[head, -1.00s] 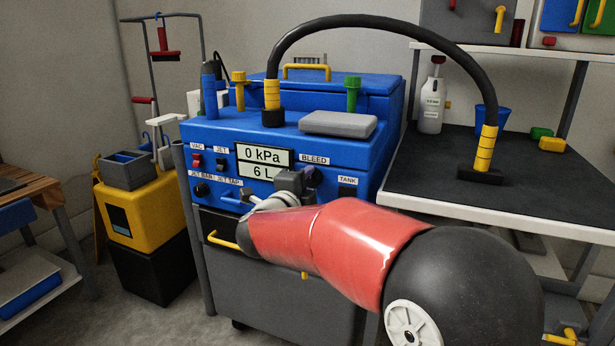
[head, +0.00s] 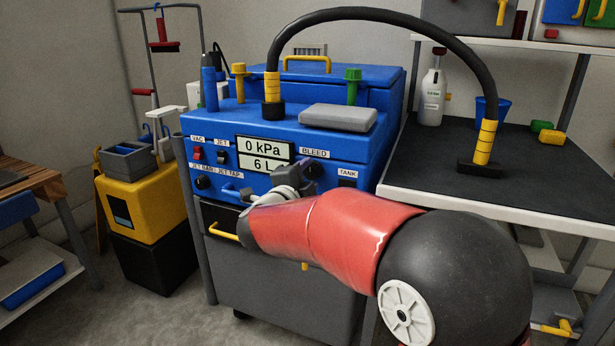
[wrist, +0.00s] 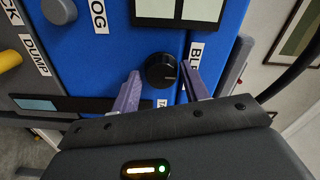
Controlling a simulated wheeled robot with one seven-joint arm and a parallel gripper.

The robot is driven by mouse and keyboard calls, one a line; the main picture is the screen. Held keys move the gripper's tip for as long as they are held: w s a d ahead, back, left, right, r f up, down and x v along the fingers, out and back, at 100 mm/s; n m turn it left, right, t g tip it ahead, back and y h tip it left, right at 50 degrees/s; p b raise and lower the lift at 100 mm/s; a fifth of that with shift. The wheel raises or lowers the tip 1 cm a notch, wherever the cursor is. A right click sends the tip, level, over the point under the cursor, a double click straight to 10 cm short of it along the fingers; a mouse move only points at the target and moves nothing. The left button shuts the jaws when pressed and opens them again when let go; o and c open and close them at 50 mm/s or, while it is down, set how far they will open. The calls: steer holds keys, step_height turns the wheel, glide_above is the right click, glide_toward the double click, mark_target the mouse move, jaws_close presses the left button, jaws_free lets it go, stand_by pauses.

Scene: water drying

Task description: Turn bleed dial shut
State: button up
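The bleed dial (wrist: 161,71) is a round black knob on the blue front panel, beside the partly covered BLEED label (wrist: 195,62). In the wrist view it sits between the two purple fingers of my gripper (wrist: 160,75). The fingers are spread apart, one on each side of the dial, with a visible gap on both sides. I cannot tell how deep the fingertips reach along the knob. In the head view my gripper (head: 294,178) is at the panel just under the BLEED label, and its fingers are mostly hidden. The dial's setting is not readable.
The display (head: 264,158) reads 0 kPa and 6 L. Left of it are the red VAC switch (head: 197,154), the black JET switch (head: 221,158) and a JET BAR knob (head: 202,182). A black hose (head: 380,14) arches above to the dark bench (head: 430,165) at right.

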steer(key=shift+o, duration=1)
steer(key=v, duration=0.7)
steer(key=shift+s+a+b, duration=0.15)
steer(key=shift+s+b, duration=0.15)
steer(key=shift+s, duration=0.05)
steer(key=shift+r, duration=0.1)
